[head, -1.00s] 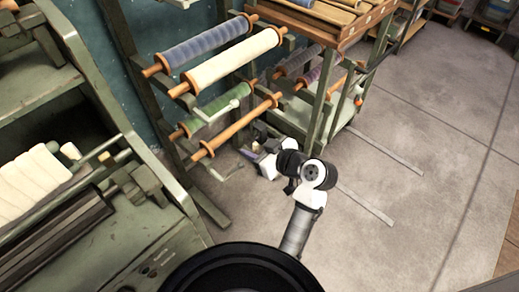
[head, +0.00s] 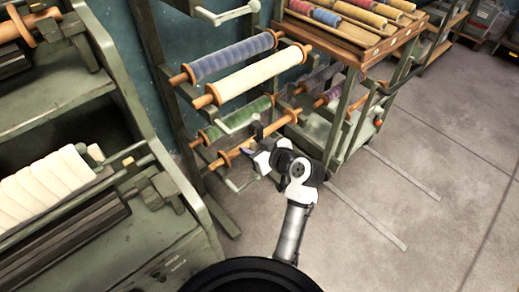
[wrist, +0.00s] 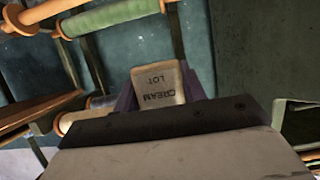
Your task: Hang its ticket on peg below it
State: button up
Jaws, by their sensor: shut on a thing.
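The cream roll (head: 262,77) lies on the rack in the head view, in front of and just below a blue roll (head: 232,60). Pale green pegs with knobbed ends stick out of the rack, one (head: 240,119) below the cream roll and one (head: 242,183) lower down. My gripper (head: 249,152) is at the rack's lower tier, close to a bare wooden roller. In the wrist view its purple fingers are shut on a tan ticket (wrist: 159,84). The ticket reads "CREAM LOT" upside down. In the head view the ticket cannot be made out.
A green roll (head: 236,117) and the bare roller (head: 262,138) sit below the cream roll. A wooden tray of spools (head: 335,35) stands right of them. A green machine (head: 150,235) fills the left. The floor (head: 430,180) at right is mostly open.

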jog(key=shift+r+x, duration=0.1)
jog(key=shift+x, duration=1.05)
jog(key=shift+r+x, duration=0.15)
jog(key=shift+x, duration=0.95)
jog(key=shift+w+a, duration=0.1)
jog(key=o, duration=1.1)
jog(key=shift+c, duration=0.2)
jog(key=shift+b, duration=0.3)
jog(key=b+v, duration=0.2)
jog(key=v, duration=1.2)
jog(key=shift+b, duration=0.4)
jog(key=shift+f, duration=0.1)
